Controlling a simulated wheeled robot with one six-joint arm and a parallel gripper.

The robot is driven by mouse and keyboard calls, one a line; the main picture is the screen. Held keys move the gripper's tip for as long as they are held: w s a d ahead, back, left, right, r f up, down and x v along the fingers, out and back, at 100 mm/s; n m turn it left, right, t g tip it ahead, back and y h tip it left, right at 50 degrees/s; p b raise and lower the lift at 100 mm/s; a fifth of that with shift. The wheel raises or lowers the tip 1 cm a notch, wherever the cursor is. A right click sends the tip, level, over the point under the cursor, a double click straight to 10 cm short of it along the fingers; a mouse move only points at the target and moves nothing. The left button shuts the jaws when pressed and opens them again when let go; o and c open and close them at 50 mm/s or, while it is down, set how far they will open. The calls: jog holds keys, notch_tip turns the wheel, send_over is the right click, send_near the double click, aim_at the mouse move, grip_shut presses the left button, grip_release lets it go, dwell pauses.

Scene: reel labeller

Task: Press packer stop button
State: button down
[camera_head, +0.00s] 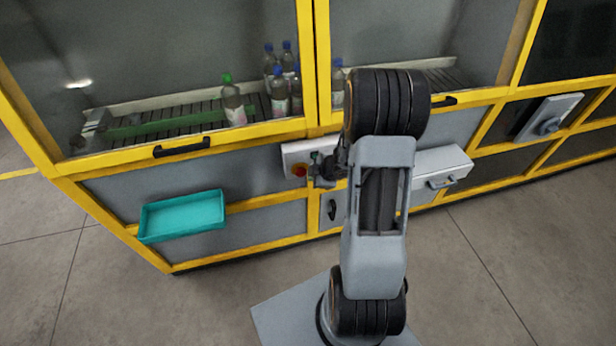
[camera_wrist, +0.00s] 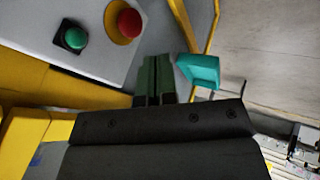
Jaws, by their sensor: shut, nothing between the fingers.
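The red stop button (camera_wrist: 128,22) sits on a yellow disc on a pale grey control box (camera_wrist: 40,18). A green button (camera_wrist: 74,39) is on the same box to its left. In the head view the red button (camera_head: 299,170) shows at the left of my gripper (camera_head: 315,168), on the front of the white box (camera_head: 291,152). In the wrist view my gripper (camera_wrist: 155,62) is shut and empty, its dark green fingers below and right of the red button, apart from it in the picture. My arm hides part of the box in the head view.
A teal tray (camera_head: 182,216) is fixed on the yellow-framed machine front to the left. A white drawer box (camera_head: 438,168) is to the right. Door handles (camera_head: 182,148) stick out above. Bottles (camera_head: 234,104) stand behind the glass. The floor in front is clear.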

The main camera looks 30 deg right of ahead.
jog(key=v, duration=0.3)
jog(key=shift+s+r+p, duration=0.1)
jog(key=shift+p, duration=0.25)
jog(key=s+d+m+g+h, duration=0.1)
jog(key=s+d+m+h, duration=0.1)
jog(key=d+m+h, duration=0.3)
jog(key=s+d+r+m+g+h, duration=0.2)
jog(key=s+r+m, duration=0.1)
jog(key=r+m, duration=0.2)
jog(key=s+a+r+m+y, duration=0.1)
jog(key=s+a+r, duration=0.2)
jog(key=a+r, duration=0.2)
jog(key=s+a+r+m+y, duration=0.1)
jog(key=s+a+r+y, duration=0.1)
jog(key=a+r, duration=0.4)
jog(key=s+a+r+m+t+y, duration=0.1)
jog(key=s+a+r, duration=0.3)
jog(key=a, duration=0.4)
jog(key=shift+a+r+m, duration=0.2)
jog(key=shift+r+m, duration=0.1)
jog(key=shift+r, duration=0.45)
